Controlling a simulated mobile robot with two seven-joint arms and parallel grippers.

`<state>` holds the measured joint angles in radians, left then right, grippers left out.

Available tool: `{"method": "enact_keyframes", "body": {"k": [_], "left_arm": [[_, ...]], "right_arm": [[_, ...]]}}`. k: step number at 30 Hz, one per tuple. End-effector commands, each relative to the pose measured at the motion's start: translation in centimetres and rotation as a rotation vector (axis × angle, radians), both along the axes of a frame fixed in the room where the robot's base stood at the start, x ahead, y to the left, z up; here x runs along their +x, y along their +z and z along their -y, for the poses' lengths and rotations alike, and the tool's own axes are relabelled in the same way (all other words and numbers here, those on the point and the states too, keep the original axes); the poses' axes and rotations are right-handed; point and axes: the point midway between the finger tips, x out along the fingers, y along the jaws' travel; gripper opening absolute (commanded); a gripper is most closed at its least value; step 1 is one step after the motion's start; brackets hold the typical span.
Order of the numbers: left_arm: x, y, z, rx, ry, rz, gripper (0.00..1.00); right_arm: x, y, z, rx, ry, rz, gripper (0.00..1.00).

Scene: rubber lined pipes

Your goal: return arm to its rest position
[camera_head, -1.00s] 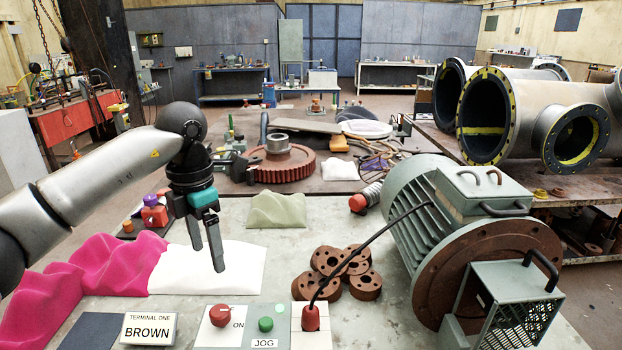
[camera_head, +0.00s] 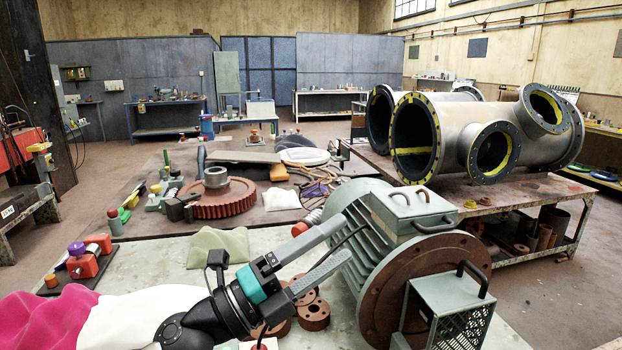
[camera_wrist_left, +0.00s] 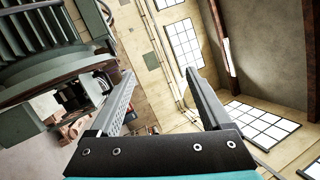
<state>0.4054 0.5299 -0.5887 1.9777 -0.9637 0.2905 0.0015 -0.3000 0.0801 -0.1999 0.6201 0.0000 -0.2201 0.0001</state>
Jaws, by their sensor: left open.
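My left gripper (camera_head: 333,252) is open and empty in the head view, low and in front of the grey-green motor (camera_head: 345,207). Its two grey fingers point up and to the right. They overlap the motor's ribbed left side in the picture; I cannot tell how close they are to it. In the left wrist view my left gripper (camera_wrist_left: 155,95) has its fingers wide apart, with windows and ceiling beyond them and the motor (camera_wrist_left: 40,50) at the left. My right gripper is not in view.
Brown flanged rings (camera_head: 313,316) lie partly hidden behind my left gripper. Pink cloth (camera_head: 40,318) and white cloth (camera_head: 125,322) are at the lower left. A red gear (camera_head: 222,207) lies further back. Large flanged pipes (camera_head: 455,140) rest on a table at the right.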

Motion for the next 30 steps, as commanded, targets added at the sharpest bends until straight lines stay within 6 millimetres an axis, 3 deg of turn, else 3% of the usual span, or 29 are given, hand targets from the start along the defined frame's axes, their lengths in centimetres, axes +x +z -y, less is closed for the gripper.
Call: {"method": "enact_keyframes", "body": {"k": [4, 7, 11, 14, 17, 20, 24, 30], "left_arm": [[1.8, -0.3, -3.7, -0.271, 0.189, -0.223, 0.82], [2.8, -2.1, -6.9, -0.428, 0.327, -0.393, 0.82], [3.1, -6.4, -11.0, -0.6, 0.511, -0.636, 0.82], [2.2, -10.8, -13.9, -0.707, 0.657, -0.837, 0.82], [0.1, -15.7, -16.2, -0.791, 0.801, -1.05, 0.82], [-3.3, -20.6, -17.9, -0.85, 0.945, -1.269, 0.82], [-9.2, -26.2, -19.0, -0.885, 1.119, -1.555, 0.82], [-17.3, -30.7, -19.1, -0.872, 1.296, -1.875, 0.82]], "right_arm": [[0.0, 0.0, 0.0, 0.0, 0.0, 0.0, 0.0], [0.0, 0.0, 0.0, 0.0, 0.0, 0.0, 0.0], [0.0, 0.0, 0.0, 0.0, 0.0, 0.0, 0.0], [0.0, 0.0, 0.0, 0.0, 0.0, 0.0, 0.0], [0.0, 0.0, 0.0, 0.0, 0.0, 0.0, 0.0], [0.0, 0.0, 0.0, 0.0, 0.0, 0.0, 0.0], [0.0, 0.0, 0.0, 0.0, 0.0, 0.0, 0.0], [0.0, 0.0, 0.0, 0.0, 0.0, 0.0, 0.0]]}}
